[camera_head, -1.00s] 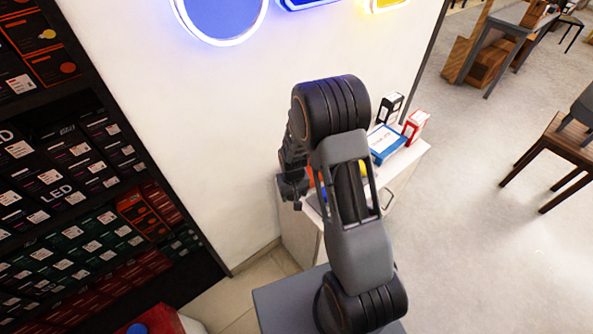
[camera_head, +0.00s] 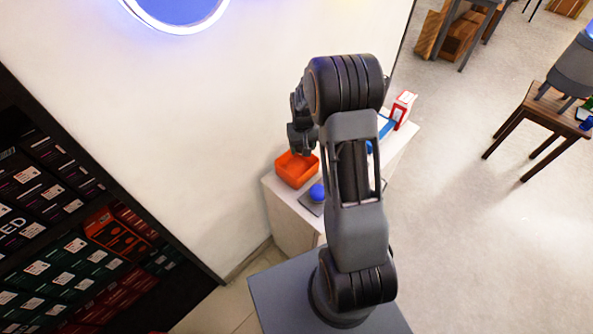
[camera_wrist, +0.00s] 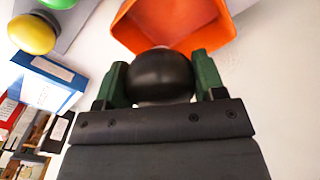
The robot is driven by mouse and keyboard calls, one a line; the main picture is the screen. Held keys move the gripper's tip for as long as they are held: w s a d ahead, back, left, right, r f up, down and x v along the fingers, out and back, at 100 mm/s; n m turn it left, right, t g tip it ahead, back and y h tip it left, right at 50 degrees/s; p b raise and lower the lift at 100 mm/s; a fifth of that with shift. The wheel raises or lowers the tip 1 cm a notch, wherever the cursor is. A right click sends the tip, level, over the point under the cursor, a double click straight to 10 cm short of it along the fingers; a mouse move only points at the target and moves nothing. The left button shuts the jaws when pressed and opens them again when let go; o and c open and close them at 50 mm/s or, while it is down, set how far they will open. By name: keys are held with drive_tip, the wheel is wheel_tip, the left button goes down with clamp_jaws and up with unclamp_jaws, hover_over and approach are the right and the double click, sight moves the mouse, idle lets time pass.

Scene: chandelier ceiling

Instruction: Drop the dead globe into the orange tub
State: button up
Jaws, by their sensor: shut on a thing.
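The dead globe (camera_wrist: 160,75) is a dark, nearly black ball with a pale underside. My gripper (camera_wrist: 160,82) is shut on it, with green fingers on either side in the wrist view. The orange tub (camera_wrist: 180,30) is an open box just beyond the globe in that view. In the head view the orange tub (camera_head: 297,170) stands on the white cabinet by the wall. My gripper (camera_head: 301,148) shows there over the tub's far edge, at the end of my arm. The globe cannot be made out in the head view.
A blue globe (camera_head: 317,191) sits on a grey pad beside the tub. In the wrist view a yellow globe (camera_wrist: 32,34), a green globe (camera_wrist: 58,3) and a blue-and-white box (camera_wrist: 45,82) lie to the left. A red-and-white box (camera_head: 403,108) stands at the cabinet's far end.

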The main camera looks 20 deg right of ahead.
drive_tip(key=shift+f+b, duration=1.75)
drive_tip(key=shift+f, duration=1.1)
drive_tip(key=o, duration=1)
wheel_tip(320, 180, up, 14)
drive_tip(key=shift+f, duration=0.1)
drive_tip(key=s+a+r+t, duration=0.1)
drive_tip(key=s+a+r, duration=0.2)
drive_tip(key=s, duration=0.3)
drive_tip(key=s+a+r+n+t+p, duration=0.1)
drive_tip(key=s+a+r, duration=0.2)
drive_tip(key=s, duration=0.4)
drive_tip(key=s+a+r+t, duration=0.1)
drive_tip(key=s+a+r, duration=0.2)
drive_tip(key=s, duration=0.4)
drive_tip(key=shift+s+a+n+t+p, duration=0.2)
drive_tip(key=shift+a+n+t+p, duration=0.15)
drive_tip(key=shift+a, duration=0.5)
